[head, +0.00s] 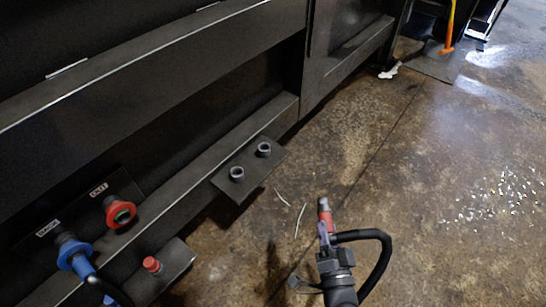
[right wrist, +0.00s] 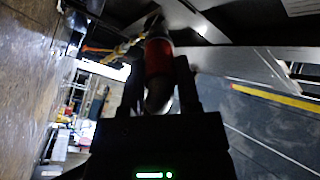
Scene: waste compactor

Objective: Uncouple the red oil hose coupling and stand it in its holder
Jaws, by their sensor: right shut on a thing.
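The red hose coupling (head: 325,214) is in my right gripper (head: 327,237), out over the floor and apart from the machine. In the right wrist view the red coupling (right wrist: 158,57) sits between the two fingers of my right gripper (right wrist: 158,92). A black hose (head: 386,246) loops beside the right wrist. The red socket (head: 120,213) under the OUT label is empty. My left gripper is not in view.
A red cap (head: 152,264) stands on a lower ledge. Pale scraps (head: 505,197) litter the floor at right.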

